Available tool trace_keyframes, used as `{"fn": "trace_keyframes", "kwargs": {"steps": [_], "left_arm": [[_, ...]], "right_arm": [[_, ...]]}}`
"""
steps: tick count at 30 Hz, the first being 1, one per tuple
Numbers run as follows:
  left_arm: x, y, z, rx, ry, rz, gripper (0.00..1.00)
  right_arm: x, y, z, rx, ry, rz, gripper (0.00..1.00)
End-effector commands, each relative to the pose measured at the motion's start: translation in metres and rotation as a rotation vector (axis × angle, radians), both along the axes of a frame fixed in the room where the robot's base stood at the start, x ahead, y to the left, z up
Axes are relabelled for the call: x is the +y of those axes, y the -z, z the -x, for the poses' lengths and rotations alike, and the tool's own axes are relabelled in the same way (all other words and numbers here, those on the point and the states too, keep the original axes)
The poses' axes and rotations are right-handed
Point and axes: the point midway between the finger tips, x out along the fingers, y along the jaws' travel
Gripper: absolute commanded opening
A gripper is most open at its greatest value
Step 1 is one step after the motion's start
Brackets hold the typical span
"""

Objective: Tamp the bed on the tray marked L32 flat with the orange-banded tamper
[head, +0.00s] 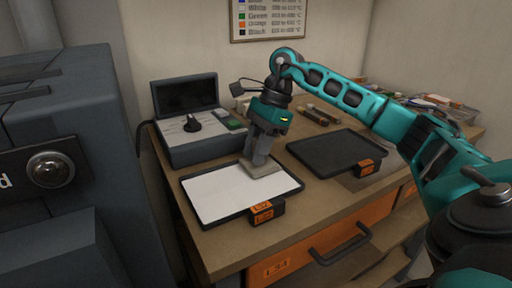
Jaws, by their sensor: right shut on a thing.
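The near-left tray (183,187) has a dark rim and an orange tag (262,212) whose small text looks like L32. A pale, smooth-looking bed (220,192) fills it. My right gripper (259,150) points down over the tray's back right part. It is shut on a tamper (264,170), whose flat beige foot is at the bed's surface. Whether the foot presses on the bed or hovers just above it I cannot tell. The gripper hides the tamper's handle, and no orange band shows. My left gripper is not in view.
A dark, empty-looking tray (330,150) with an orange tag lies to the right. A grey box with an open lid (203,134) stands behind the near tray. Long tools (320,115) lie at the back. A dark grey machine (65,150) fills the left.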

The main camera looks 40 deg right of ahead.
Motion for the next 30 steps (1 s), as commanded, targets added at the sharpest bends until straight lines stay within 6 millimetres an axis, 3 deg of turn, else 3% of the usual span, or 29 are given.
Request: {"fn": "trace_keyframes", "kwargs": {"steps": [30], "left_arm": [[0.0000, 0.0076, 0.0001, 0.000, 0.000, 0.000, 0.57]], "right_arm": [[-0.0002, 0.0126, 0.0000, -0.001, 0.000, 0.000, 0.06]]}}
